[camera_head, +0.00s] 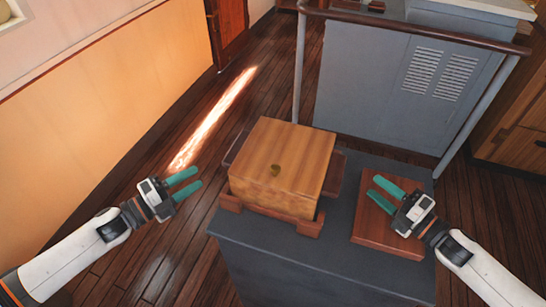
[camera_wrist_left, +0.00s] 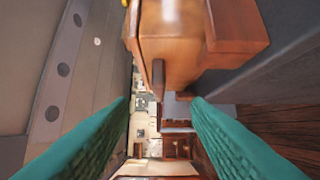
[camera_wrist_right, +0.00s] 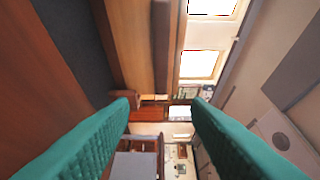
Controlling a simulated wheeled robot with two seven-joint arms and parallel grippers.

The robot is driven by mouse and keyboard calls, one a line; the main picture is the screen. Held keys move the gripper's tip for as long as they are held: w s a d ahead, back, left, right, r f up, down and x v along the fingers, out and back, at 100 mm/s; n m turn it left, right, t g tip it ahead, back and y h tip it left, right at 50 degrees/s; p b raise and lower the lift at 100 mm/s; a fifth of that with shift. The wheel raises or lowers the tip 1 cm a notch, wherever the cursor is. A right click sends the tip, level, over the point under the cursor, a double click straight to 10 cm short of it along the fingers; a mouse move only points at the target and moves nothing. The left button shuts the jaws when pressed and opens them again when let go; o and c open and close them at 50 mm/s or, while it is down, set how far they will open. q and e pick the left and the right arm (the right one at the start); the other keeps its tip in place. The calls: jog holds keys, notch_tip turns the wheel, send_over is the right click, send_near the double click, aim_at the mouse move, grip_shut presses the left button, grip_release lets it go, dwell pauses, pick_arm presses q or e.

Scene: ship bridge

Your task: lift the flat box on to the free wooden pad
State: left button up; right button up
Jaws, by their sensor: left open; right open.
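The flat box (camera_head: 285,150) is light wood with a dark bar handle on its left side (camera_head: 237,147) and another on its right (camera_head: 335,172). It rests on a reddish wooden support (camera_head: 268,212) on the grey cabinet top. The free wooden pad (camera_head: 385,236) lies bare to its right, partly under my right gripper. My left gripper (camera_head: 198,177) is open and empty, left of the box and apart from it. In the left wrist view the box (camera_wrist_left: 175,45) and a handle (camera_wrist_left: 158,78) show ahead. My right gripper (camera_head: 373,187) is open and empty above the pad, right of the box.
The grey cabinet top (camera_head: 335,226) has a bare strip between box and pad. A railing (camera_head: 420,32) and a grey vented console (camera_head: 385,85) stand behind. An orange wall (camera_head: 110,80) is at left, with open plank floor (camera_head: 200,215) beside the cabinet.

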aim_at(223, 161)
jog(key=shift+w+a, duration=0.1)
jog(key=shift+w, duration=0.05)
jog(key=shift+s+d, duration=0.2)
jog(key=shift+r, duration=0.1)
pick_arm(q)
jog(key=x, duration=1.2)
jog(key=shift+w, duration=0.1)
pick_arm(e)
jog(key=x, duration=1.2)
jog(key=shift+a, duration=0.15)
pick_arm(q)
jog(key=shift+r, duration=0.1)
grip_shut()
pick_arm(e)
grip_shut()
